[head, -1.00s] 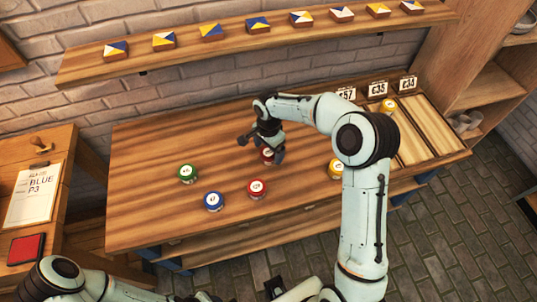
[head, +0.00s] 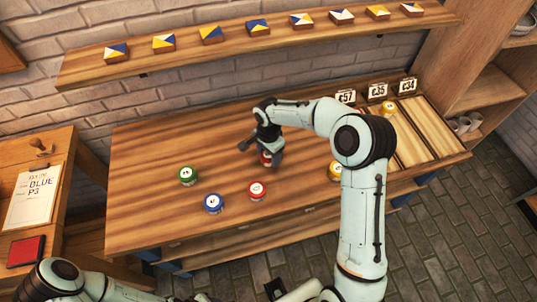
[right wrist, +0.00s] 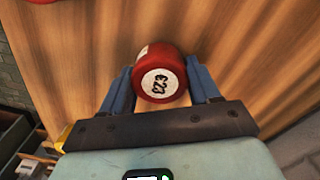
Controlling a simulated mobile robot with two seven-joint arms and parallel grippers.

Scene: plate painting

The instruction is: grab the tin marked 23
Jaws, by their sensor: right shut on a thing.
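The red tin (right wrist: 160,72) shows a white label reading 23 after a first character in the right wrist view. It sits between the two fingers of my right gripper (right wrist: 160,82), which is shut on it. In the head view, the right gripper (head: 262,153) is low over the middle of the table and mostly hides this red tin (head: 265,159). I cannot tell whether the tin touches the tabletop. My left arm (head: 60,278) runs along the bottom edge, and its jaws cannot be made out clearly.
A green tin (head: 187,175), a blue tin (head: 213,203) and another red tin (head: 257,191) stand to the left and front. A yellow tin (head: 335,171) is partly behind my right arm. Another yellow tin (head: 389,107) stands by the number cards (head: 378,90).

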